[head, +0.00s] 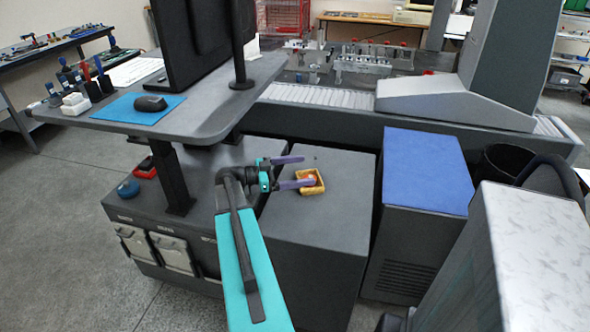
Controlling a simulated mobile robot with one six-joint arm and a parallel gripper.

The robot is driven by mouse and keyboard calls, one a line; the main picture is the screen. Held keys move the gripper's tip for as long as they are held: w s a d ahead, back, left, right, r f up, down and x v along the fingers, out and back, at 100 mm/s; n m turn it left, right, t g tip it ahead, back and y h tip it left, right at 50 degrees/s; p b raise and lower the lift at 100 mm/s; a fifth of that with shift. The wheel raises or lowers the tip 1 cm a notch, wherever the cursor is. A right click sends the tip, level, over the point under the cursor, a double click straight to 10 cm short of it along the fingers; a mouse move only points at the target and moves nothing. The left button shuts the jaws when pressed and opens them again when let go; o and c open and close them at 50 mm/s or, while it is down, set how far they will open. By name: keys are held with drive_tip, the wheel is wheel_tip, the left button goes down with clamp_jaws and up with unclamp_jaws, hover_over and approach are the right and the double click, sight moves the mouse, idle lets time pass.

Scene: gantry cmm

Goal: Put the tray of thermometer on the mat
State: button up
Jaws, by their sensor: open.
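A small yellow tray (317,189) sits on top of the dark grey cabinet in the middle of the head view. Something orange-red (309,177) lies in it, too small to make out as a thermometer. My gripper (307,170) is open, its two purple fingers spread apart. The nearer finger overlaps the tray's left part in the picture; the farther finger points past its upper left. I cannot tell whether either touches it. A blue mat (427,170) covers the top of the cabinet to the right and is bare.
A smaller blue pad (136,108) with a mouse (150,103) lies on the raised desk at left, beside a monitor (195,45). A grey machine (455,95) stands behind the cabinets. A black bin (505,160) and a pale marbled block (540,240) are at right.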

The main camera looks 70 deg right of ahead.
drive_tip(key=w+a+f+n+t+h+p, duration=0.25)
drive_tip(key=w+a+f+n+p, duration=0.2)
drive_tip(key=w+a, duration=0.65)
drive_tip(key=w+a+f+n+t+p, duration=0.5)
drive_tip(key=a+f, duration=0.3)
drive_tip(key=a, duration=0.4)
drive_tip(key=s+a+f+n+y+p, duration=0.2)
drive_tip(key=s+a+f+n+y, duration=0.1)
drive_tip(key=a, duration=1)
drive_tip(key=s+a+f+n+t+y+p, duration=0.1)
drive_tip(key=s+a+f+n+y+p, duration=0.1)
drive_tip(key=s+a+f+n+y, duration=0.2)
drive_tip(key=s+a+f+n+y+p, duration=0.2)
drive_tip(key=a+f+n, duration=0.6)
drive_tip(key=a, duration=1.5)
drive_tip(key=s+n+y, duration=0.2)
drive_tip(key=n+y, duration=0.1)
drive_tip(key=n, duration=0.1)
drive_tip(key=shift+a+f, duration=0.2)
drive_tip(key=shift+f, duration=0.2)
drive_tip(key=shift+n+y, duration=0.25)
